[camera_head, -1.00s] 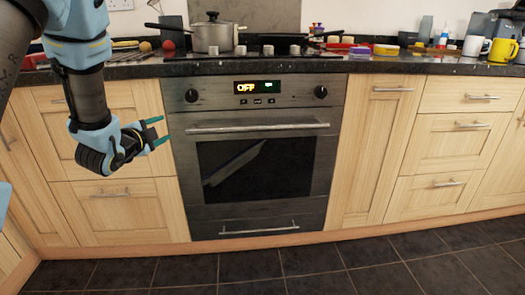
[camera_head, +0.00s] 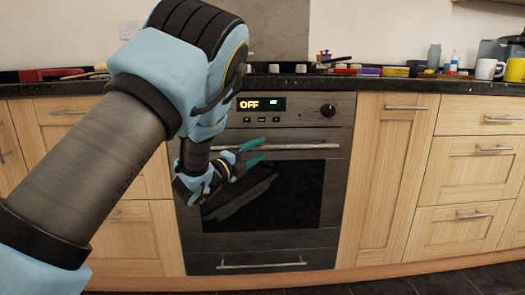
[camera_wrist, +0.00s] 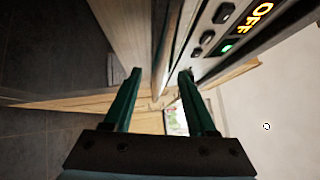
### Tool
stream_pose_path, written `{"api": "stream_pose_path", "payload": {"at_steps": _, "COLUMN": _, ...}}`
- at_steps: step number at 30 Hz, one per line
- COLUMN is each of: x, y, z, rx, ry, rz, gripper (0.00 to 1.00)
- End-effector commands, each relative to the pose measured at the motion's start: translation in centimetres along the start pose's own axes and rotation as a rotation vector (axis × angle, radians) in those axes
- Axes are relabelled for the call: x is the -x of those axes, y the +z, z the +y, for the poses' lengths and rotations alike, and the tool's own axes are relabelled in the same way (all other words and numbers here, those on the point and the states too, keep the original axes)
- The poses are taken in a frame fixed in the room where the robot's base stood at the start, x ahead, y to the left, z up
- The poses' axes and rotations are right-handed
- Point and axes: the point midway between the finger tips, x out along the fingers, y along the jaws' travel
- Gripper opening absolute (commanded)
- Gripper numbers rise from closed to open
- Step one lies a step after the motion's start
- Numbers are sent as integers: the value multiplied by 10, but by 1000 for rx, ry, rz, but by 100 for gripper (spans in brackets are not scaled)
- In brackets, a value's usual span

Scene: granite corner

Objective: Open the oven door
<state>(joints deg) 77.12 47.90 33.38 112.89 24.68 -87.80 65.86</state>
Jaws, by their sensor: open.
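The oven (camera_head: 345,200) is a dark steel unit with a display reading OFF. Its door (camera_head: 300,228) is shut and has a dark glass window. The long horizontal door handle (camera_head: 305,146) runs across the door's top; its left part is hidden by my arm and gripper. My gripper (camera_head: 259,150) is at the handle's left half, its green fingers open and pointing right along it. In the wrist view, the handle bar (camera_wrist: 168,50) runs lengthwise in the gap between the open fingertips (camera_wrist: 160,74). I cannot tell whether either finger touches it.
Below the door is a drawer with its own handle (camera_head: 262,264). Wooden cupboards flank the oven, with a tall door (camera_head: 395,180) on the right. The dark countertop (camera_head: 400,86) above carries mugs (camera_head: 487,69) and small items. Dark floor shows at the lower right.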

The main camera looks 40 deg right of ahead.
Motion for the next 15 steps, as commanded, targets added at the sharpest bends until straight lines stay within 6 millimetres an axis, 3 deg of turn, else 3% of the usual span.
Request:
{"api": "stream_pose_path", "payload": {"at_steps": 6, "x": -22, "y": 0, "z": 1, "rx": -1, "ry": 0, "rz": 1, "gripper": 57}}
{"api": "stream_pose_path", "payload": {"at_steps": 15, "x": -25, "y": 0, "z": 0, "rx": 1, "ry": 2, "rz": -1, "gripper": 57}}
